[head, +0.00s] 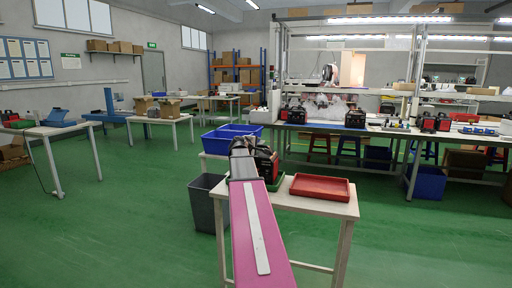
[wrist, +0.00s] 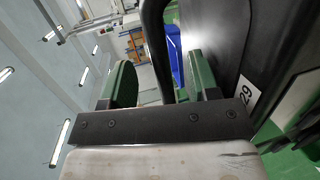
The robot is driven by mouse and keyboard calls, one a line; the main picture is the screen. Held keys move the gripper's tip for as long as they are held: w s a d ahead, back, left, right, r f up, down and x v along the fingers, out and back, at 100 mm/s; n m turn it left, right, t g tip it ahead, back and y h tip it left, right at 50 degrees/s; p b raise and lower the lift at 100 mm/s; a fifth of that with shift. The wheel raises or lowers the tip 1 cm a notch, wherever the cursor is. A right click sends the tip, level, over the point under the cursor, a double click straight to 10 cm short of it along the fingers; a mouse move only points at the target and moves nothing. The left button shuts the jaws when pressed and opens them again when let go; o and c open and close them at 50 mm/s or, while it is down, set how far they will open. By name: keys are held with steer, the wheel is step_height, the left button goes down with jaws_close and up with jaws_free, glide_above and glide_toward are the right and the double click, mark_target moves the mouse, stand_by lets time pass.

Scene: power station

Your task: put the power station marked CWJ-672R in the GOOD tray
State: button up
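A black and red power station (head: 265,163) stands at the near table, partly hidden behind my arm. In the wrist view its black body (wrist: 225,40) fills the right side, with a white label ending in "29"; the marking CWJ-672R is not readable. My gripper (wrist: 160,85) is open, its two green fingers on either side of the black handle (wrist: 154,45), with a gap visible on both sides. In the head view my gripper (head: 241,147) is at the power station. A green tray (head: 276,184) shows beside and below it. No GOOD marking is readable.
A red tray (head: 320,187) lies empty on the right of the near table (head: 310,206). Blue bins (head: 232,135) stand behind it and a dark waste bin (head: 206,195) at its left. More power stations (head: 355,119) stand on the long bench behind. Open green floor lies to both sides.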

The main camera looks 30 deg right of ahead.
steer(key=shift+s+a+f, duration=0.15)
steer(key=shift+s+f, duration=0.05)
stand_by(0.3)
steer(key=shift+s+a, duration=0.15)
steer(key=shift+a, duration=0.1)
steer(key=shift+f+v, duration=0.15)
steer(key=shift+v, duration=0.5)
steer(key=shift+f+v, duration=0.15)
steer(key=shift+v, duration=0.5)
steer(key=shift+c, duration=1.2)
steer(key=shift+o, duration=0.5)
steer(key=shift+f+v, duration=0.2)
steer(key=shift+v, duration=0.75)
steer(key=shift+f+v, duration=0.2)
steer(key=shift+v, duration=0.75)
steer(key=shift+f+v, duration=0.25)
steer(key=shift+v, duration=0.7)
steer(key=shift+a, duration=0.15)
steer(key=shift+o, duration=0.5)
steer(key=shift+f, duration=0.1)
steer(key=shift+s+a, duration=0.1)
steer(key=shift+o, duration=1)
steer(key=v, duration=1)
steer(key=shift+r, duration=0.45)
